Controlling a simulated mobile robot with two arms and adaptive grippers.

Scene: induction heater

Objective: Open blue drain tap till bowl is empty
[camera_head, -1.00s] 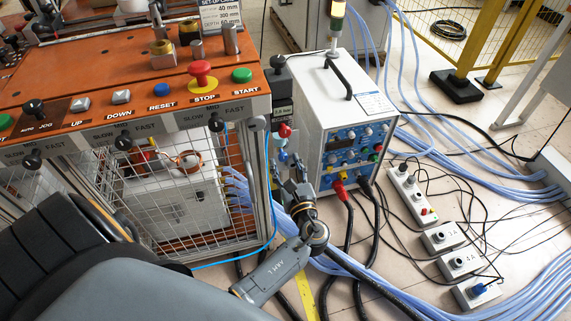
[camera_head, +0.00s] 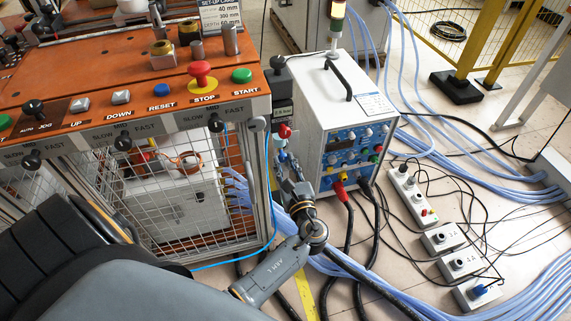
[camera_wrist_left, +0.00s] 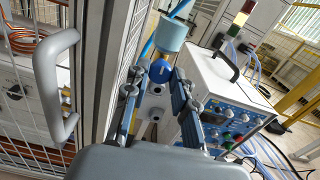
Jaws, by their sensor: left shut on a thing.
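The blue drain tap (camera_wrist_left: 161,70) shows in the left wrist view between my left gripper's fingertips, under a grey-blue bowl (camera_wrist_left: 172,34). I cannot tell how full the bowl is. My left gripper (camera_wrist_left: 157,84) is shut on the blue drain tap. In the head view my left gripper (camera_head: 284,160) is below a red knob (camera_head: 284,131), between the caged bench and the white power unit. There the blue tap is mostly hidden by the fingers. My right gripper is not in view.
The white power unit (camera_head: 345,95) stands close to the right of my gripper. The caged bench (camera_head: 170,205) is close on the left, with a grey door handle (camera_wrist_left: 55,85). Hoses and black cables (camera_head: 352,225) run along the floor.

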